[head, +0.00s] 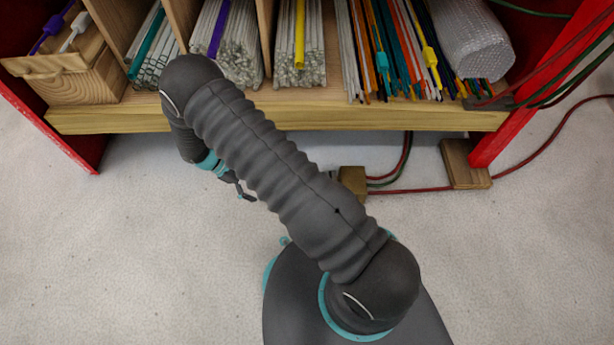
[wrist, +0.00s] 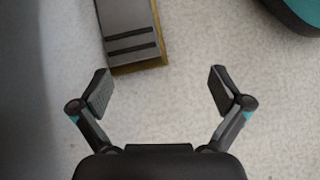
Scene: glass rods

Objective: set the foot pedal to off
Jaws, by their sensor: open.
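The foot pedal (wrist: 130,30) shows at the top of the wrist view. It has a grey plate with two dark cross strips near its close end, on a wooden base, and its far end is cut off. I cannot tell its on or off setting. My gripper (wrist: 160,88) is open and empty, its fingers spread wide, with the pedal beyond the fingertips and toward the left finger, apart from both. In the head view my gripper (head: 243,190) hangs low over the floor in front of the shelf. My arm covers much of the floor there, and the pedal is not clearly visible.
A wooden shelf (head: 290,117) with bundles of glass rods stands along the back between red side panels. A wooden block (head: 352,180) with cables beside it shows past my arm; another block (head: 465,165) sits by the right post. The pale floor (head: 130,250) at left is clear.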

